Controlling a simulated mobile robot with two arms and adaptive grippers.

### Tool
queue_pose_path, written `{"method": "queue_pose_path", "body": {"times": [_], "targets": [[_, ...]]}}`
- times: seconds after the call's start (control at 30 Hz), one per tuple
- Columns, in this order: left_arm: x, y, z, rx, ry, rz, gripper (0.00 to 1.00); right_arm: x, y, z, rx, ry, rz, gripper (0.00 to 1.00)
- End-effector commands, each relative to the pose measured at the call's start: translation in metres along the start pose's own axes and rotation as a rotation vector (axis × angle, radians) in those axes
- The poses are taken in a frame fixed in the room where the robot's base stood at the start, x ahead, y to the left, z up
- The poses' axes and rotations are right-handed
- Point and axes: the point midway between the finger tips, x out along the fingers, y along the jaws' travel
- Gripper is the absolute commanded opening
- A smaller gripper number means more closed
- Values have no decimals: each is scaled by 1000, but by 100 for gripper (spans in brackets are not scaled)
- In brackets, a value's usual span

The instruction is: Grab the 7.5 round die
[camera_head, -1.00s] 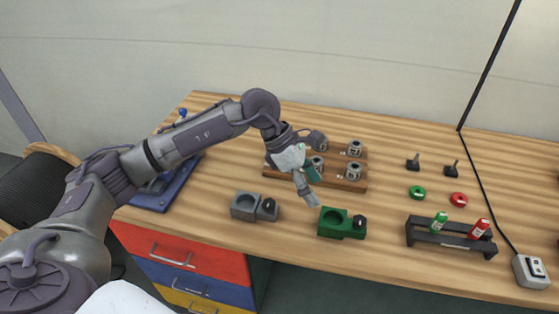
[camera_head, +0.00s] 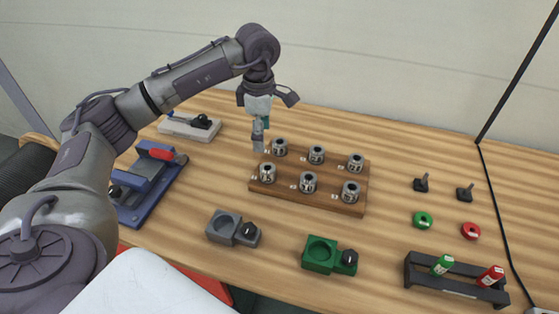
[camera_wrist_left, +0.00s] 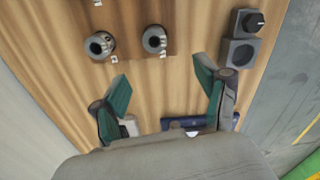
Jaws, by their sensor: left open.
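The round dies are grey metal cylinders with dark centre holes. They stand in two rows on a wooden board (camera_head: 330,203) with small white labels, too small to read, so I cannot tell which is the 7.5 die. The board's left end holds a back-left die (camera_head: 280,147) and a front-left die (camera_head: 267,173). Two dies (camera_wrist_left: 100,45) (camera_wrist_left: 154,40) also show at the top of the left wrist view. My left gripper (camera_head: 259,143) points down beside the board's back-left corner. Its green-padded fingers (camera_wrist_left: 164,90) are apart, with nothing between them. My right gripper is out of view.
A grey holder (camera_head: 223,226) and a green holder (camera_head: 319,254), each with a black knob, stand in front of the board. A blue fixture (camera_head: 150,190) is at left. A black rack (camera_head: 455,278) with green and red bottles is at right.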

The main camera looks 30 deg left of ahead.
Motion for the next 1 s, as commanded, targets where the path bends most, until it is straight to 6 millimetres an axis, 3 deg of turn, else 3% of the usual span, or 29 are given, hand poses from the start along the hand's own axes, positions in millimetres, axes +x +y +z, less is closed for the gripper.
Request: {"method": "queue_pose_path", "body": {"times": [0.17, 0.5, 0.77, 1.0], "targets": [[16, -1, 0, 0, 2, -5, 74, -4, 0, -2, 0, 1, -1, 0], [76, 0, 1, -1, 0, -3, 74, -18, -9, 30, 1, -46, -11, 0], [95, 1, 4, 1, 0, -4, 74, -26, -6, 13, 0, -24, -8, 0], [130, 5, 9, 1, -1, -3, 74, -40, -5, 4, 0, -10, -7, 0]]}}
